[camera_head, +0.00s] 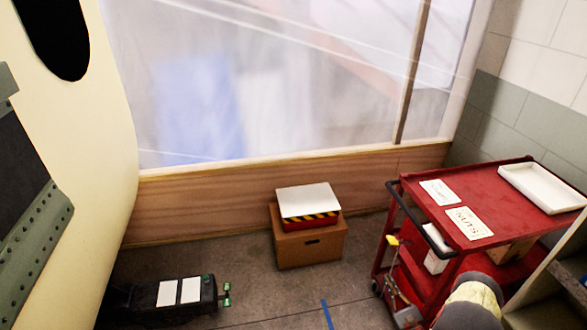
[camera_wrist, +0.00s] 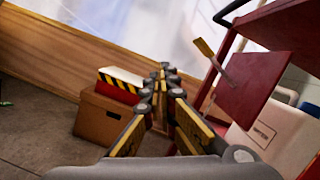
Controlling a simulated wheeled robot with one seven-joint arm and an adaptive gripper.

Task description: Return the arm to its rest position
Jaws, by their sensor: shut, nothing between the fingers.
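My gripper (camera_wrist: 163,72) is in the wrist view, its black and yellow fingers brought together with nothing between them. It points toward the wooden lower wall, with a brown cardboard box on its left and a red cart on its right. It appears clear of both, though the exact distance cannot be told. Part of my arm (camera_head: 470,300) shows at the lower right of the head view, in front of the red cart.
The red cart (camera_head: 497,190) carries a white tray (camera_head: 541,187) and labels. The cardboard box (camera_head: 308,246) stands by the wooden wall (camera_head: 200,205), holding a red, striped case with a white top. The cream fuselage (camera_head: 85,120) is at left. Floor between is mostly clear.

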